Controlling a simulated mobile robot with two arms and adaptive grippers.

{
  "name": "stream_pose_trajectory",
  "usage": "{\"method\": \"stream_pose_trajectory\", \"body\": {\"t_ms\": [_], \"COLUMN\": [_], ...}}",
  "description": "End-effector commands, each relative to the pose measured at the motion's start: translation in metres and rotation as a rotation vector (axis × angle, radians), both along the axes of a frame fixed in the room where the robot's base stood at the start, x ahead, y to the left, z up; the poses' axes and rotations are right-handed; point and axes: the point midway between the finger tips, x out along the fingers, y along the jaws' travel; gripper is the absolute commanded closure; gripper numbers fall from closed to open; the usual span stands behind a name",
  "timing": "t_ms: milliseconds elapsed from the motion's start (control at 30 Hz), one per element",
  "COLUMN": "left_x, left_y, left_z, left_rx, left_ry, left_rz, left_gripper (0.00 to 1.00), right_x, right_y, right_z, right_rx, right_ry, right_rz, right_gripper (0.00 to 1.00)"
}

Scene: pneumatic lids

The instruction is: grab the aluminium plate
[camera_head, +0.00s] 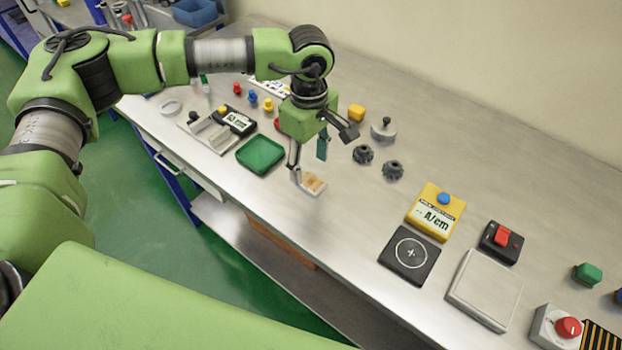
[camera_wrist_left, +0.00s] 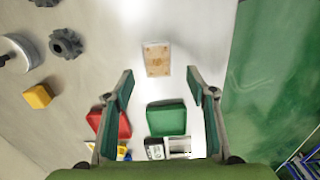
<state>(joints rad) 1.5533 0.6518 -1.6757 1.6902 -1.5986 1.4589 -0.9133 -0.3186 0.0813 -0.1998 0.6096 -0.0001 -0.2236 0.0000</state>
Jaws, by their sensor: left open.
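A flat pale grey square plate (camera_head: 485,289), the only thing here that looks like an aluminium plate, lies at the front right of the bench. My left gripper (camera_head: 309,168) is far to its left in the head view, pointing down, open and empty. Just beyond its fingertips (camera_wrist_left: 159,80) in the wrist view lies a small pale tile with brown marks (camera_wrist_left: 157,60). This tile also shows under the gripper in the head view (camera_head: 313,185). The grey plate is outside the wrist view. My right gripper is not in view.
A green tray (camera_head: 261,154) lies left of my gripper, and two dark knobbed parts (camera_head: 363,154) lie right of it. A yellow meter (camera_head: 436,211), a black square pad (camera_head: 410,255) and a black box with a red switch (camera_head: 502,242) surround the grey plate.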

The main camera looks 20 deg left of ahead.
Motion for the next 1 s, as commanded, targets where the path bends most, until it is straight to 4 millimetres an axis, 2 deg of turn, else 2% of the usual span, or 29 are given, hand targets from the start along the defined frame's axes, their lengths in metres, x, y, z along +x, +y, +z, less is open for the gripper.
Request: {"method": "stream_pose_trajectory", "body": {"t_ms": [167,300,500,767,933,1000], "left_x": [0.000,0.001,0.002,0.003,0.003,0.002], "left_y": [-0.001,-0.002,-0.002,-0.002,-0.002,-0.002], "left_z": [-0.010,-0.028,-0.054,-0.059,-0.059,-0.059], "left_rx": [0.000,0.001,-0.001,0.000,-0.001,-0.001], "left_ry": [0.002,0.005,0.001,-0.001,-0.001,-0.001], "left_rz": [0.000,0.000,0.001,0.001,0.001,0.001], "left_gripper": [0.49,0.49,0.49,0.49,0.90,0.92], "right_x": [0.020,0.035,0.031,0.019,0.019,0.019], "right_y": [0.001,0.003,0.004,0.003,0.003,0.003], "right_z": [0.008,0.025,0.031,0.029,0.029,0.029], "right_rx": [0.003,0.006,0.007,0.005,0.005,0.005], "right_ry": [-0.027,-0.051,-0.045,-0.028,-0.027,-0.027], "right_rz": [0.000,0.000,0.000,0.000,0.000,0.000], "right_gripper": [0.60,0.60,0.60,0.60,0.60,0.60]}}
